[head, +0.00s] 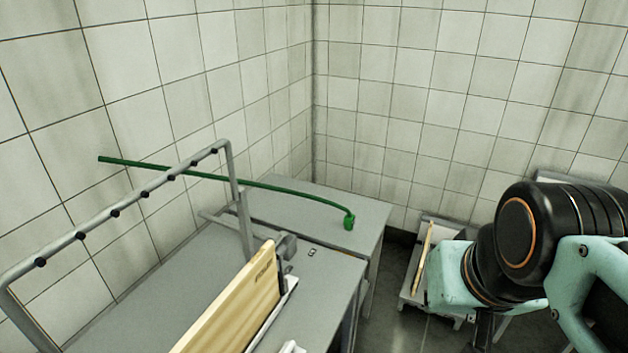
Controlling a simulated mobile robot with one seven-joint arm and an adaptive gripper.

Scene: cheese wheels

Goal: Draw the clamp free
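A grey block-like fitting (286,246), which may be the clamp, sits at the far end of a pale wooden board (232,300). It touches or nearly touches the board's end; how it grips the board cannot be made out. The board stands on edge on the grey table (185,268), with dark lettering near its far top corner. A light grey strip (272,318) runs along its right side. My arm reaches in at the right in mint green and black. My gripper does not clearly show.
A grey frame (115,213) with several black knobs rises over the table's left side. A long green rod or hose (270,187) crosses behind it, ending above a further grey table (315,212). A low stand (412,290) with a wooden piece is on the floor near my arm.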

